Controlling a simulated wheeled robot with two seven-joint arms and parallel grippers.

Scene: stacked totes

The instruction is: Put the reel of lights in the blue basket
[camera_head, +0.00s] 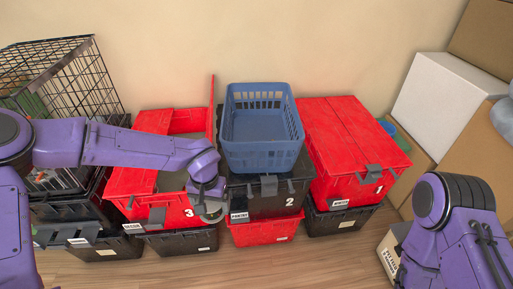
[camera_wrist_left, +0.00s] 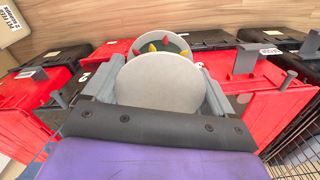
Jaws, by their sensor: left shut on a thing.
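The reel of lights (camera_wrist_left: 160,82) has pale grey round discs, with red and yellow bulbs between them in the left wrist view. My left gripper (camera_wrist_left: 152,97) is shut on the reel, with a finger at each side of the near disc. In the head view the gripper (camera_head: 207,191) and the partly hidden reel (camera_head: 212,214) are in front of red tote 3, left of and nearer than the blue basket. The blue basket (camera_head: 262,158) looks empty and stands upright on the black tote marked 2. My right arm shows at right, but its gripper is out of view.
Red tote 3 (camera_head: 126,182) has an open lid and flap. Closed red tote 1 (camera_head: 345,140) stands right of black tote 2 (camera_head: 268,203). A wire crate (camera_head: 75,65) is at left, cardboard boxes (camera_head: 475,130) at right. Bare floor lies in front.

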